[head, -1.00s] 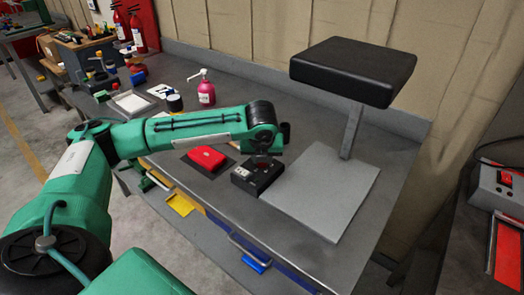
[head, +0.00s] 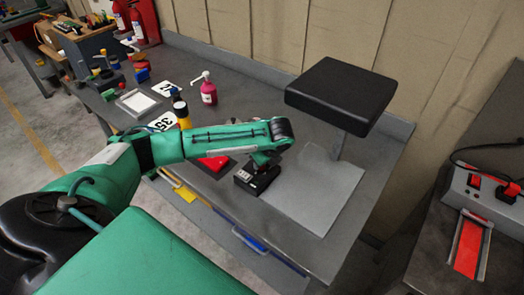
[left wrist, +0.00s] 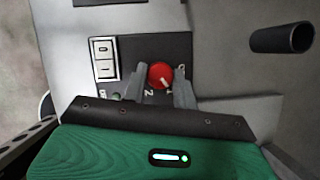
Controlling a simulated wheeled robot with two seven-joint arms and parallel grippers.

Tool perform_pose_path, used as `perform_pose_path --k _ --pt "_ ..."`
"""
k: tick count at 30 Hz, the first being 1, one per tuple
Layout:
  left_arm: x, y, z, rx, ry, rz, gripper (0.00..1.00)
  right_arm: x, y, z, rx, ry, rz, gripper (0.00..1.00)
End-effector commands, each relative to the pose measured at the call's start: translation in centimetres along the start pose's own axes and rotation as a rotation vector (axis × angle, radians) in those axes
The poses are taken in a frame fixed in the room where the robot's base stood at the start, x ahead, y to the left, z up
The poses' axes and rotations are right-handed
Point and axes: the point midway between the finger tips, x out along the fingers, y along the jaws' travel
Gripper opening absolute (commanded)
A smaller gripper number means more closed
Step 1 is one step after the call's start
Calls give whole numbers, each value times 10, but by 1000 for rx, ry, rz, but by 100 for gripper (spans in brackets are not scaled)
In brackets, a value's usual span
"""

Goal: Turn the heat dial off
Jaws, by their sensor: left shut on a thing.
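The heat dial is a red round knob (left wrist: 160,74) with a pale pointer mark, on a black control box that also shows in the head view (head: 250,184). In the left wrist view my left gripper (left wrist: 159,84) has one finger on each side of the knob and is shut on it. The pointer faces down and slightly right in that view. Some of the lettering around the knob is covered by the fingers. In the head view my left gripper (head: 261,165) reaches down to the box and hides the knob. My right gripper is not in view.
A white rocker switch (left wrist: 104,58) sits beside the dial. The press's grey lower plate (head: 318,193) is right of the box, under a raised black pad (head: 340,93). A red object (head: 213,163) lies left of the box. A pink bottle (head: 208,93) stands farther back.

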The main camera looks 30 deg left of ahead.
Motion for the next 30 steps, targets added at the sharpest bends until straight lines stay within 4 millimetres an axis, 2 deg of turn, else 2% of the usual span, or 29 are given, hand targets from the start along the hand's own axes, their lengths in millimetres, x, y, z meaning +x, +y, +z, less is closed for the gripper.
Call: perform_pose_path --k 1,12,21,30 --pt "-7 0 3 -42 1 20 6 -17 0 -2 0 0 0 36" --pt "-5 -2 3 -369 1 155 6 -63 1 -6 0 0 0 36" --pt "-3 -4 3 -625 1 261 6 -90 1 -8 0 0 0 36" --pt "-1 -5 3 -821 -1 341 6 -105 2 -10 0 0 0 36"
